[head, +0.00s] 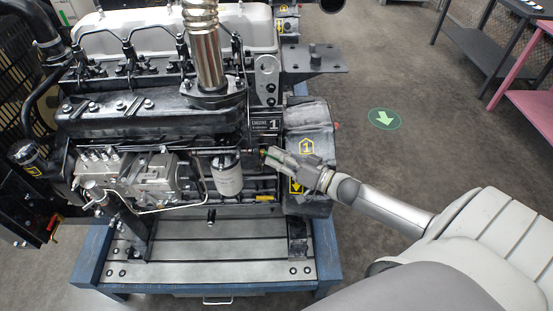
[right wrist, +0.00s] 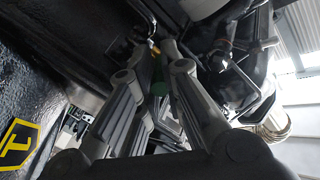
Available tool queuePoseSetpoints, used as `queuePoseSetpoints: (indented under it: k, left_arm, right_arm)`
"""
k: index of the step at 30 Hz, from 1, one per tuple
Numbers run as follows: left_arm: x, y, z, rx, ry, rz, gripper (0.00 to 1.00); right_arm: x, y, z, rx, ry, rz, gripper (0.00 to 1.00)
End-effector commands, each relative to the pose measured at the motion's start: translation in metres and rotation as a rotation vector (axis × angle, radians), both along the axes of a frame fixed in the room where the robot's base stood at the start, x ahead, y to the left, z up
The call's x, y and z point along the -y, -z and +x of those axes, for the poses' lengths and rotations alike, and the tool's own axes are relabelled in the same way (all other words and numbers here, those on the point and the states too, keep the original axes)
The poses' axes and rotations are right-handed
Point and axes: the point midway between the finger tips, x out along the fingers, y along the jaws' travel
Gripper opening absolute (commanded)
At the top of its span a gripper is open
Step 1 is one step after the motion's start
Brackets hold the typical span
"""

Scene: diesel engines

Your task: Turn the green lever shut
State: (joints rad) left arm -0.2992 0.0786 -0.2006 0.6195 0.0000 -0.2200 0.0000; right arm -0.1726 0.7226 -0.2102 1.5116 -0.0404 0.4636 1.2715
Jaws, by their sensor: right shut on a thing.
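The green lever (right wrist: 160,88) shows in the right wrist view as a small green end between my gripper's fingers, with a bit of yellow just beyond it. My right gripper (right wrist: 163,50) is shut on it. In the head view my right gripper (head: 268,153) reaches in from the right to the engine's side, just right of the white filter (head: 227,174). There the lever is mostly hidden by the fingers, so its angle is hard to tell. My left gripper is not in view.
The diesel engine (head: 130,125) stands on a blue-framed stand (head: 327,250). A black bracket plate (head: 320,60) juts out above my right gripper. A dark table (head: 470,45) and a pink table (head: 530,105) stand at the far right. The floor between is clear.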

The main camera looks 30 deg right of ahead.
Motion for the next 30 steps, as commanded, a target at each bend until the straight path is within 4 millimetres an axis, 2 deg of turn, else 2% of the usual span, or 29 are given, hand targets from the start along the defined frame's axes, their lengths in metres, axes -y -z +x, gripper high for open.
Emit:
queuePoseSetpoints:
  k: [8, 21, 30]
  left_arm:
    - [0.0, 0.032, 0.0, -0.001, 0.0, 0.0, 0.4]
    - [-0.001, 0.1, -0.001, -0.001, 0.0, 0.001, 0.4]
    - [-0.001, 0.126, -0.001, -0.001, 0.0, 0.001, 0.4]
  right_arm:
    - [0.009, 0.006, 0.005, 0.002, -0.157, -0.011, 0.0]
    - [0.019, 0.007, 0.014, 0.003, -0.44, -0.006, 0.0]
    - [0.021, 0.004, 0.018, 0.0, -0.556, -0.003, 0.0]
